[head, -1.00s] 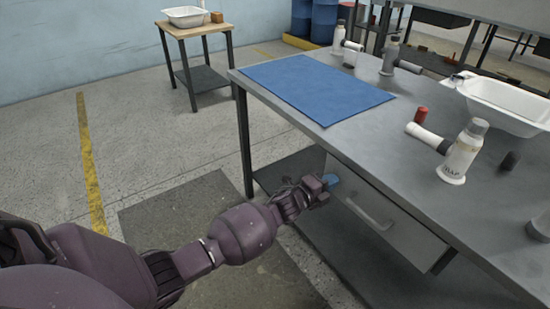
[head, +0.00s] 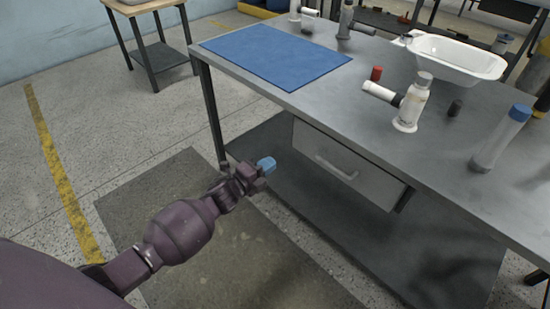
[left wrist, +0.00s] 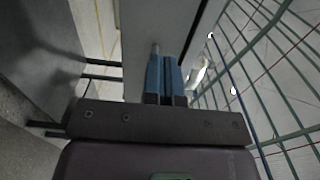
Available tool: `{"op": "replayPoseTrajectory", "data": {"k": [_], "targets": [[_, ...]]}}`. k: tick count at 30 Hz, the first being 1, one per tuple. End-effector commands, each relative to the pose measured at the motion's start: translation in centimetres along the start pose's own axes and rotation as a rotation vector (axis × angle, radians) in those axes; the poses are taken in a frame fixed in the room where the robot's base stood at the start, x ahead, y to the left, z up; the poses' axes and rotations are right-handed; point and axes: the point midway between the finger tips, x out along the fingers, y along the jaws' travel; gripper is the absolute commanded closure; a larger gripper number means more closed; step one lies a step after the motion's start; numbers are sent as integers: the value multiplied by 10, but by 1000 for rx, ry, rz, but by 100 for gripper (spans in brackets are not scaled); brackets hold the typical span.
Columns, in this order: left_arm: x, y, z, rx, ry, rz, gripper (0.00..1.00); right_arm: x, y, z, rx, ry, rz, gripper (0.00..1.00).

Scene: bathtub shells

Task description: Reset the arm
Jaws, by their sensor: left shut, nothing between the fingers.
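My left gripper (head: 267,164) reaches in from the left in the head view, low in front of the metal workbench. Its blue fingertips are together with nothing between them. They also show closed in the left wrist view (left wrist: 165,78). The gripper is apart from the grey drawer (head: 350,165) under the bench top, to the left of its handle (head: 335,167). The drawer front looks closed or nearly so. My right gripper is not in view.
The workbench (head: 300,97) carries a blue mat (head: 275,55), a white basin (head: 455,58), a white bottle-like fitting (head: 411,103), a red cylinder (head: 376,73) and a blue-capped tube (head: 500,138). A wooden side table (head: 150,42) stands at the back left. The floor at left is clear.

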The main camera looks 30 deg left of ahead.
Motion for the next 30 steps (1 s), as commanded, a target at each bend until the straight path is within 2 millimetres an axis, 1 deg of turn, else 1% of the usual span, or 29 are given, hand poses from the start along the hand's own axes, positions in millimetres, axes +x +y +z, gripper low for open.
{"op": "replayPoseTrajectory", "data": {"k": [7,11,13,15,17,20,22,26,29,30], "targets": [[-4,0,0,-1,0,1,100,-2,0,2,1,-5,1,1],[-4,2,2,-40,-8,8,100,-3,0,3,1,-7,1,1],[-4,4,5,-95,-31,23,100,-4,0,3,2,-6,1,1],[-3,2,8,-175,-61,32,100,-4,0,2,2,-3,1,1],[-1,-5,9,-255,-86,31,100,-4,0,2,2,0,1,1],[2,-19,4,-406,-124,23,100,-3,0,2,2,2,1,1],[-4,-28,-2,-522,-154,23,100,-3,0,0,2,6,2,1],[-26,-37,-14,-719,-210,36,100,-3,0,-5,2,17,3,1],[-47,-40,-23,-845,-249,50,100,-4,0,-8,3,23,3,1],[-56,-40,-27,-893,-265,56,100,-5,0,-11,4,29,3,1]]}}
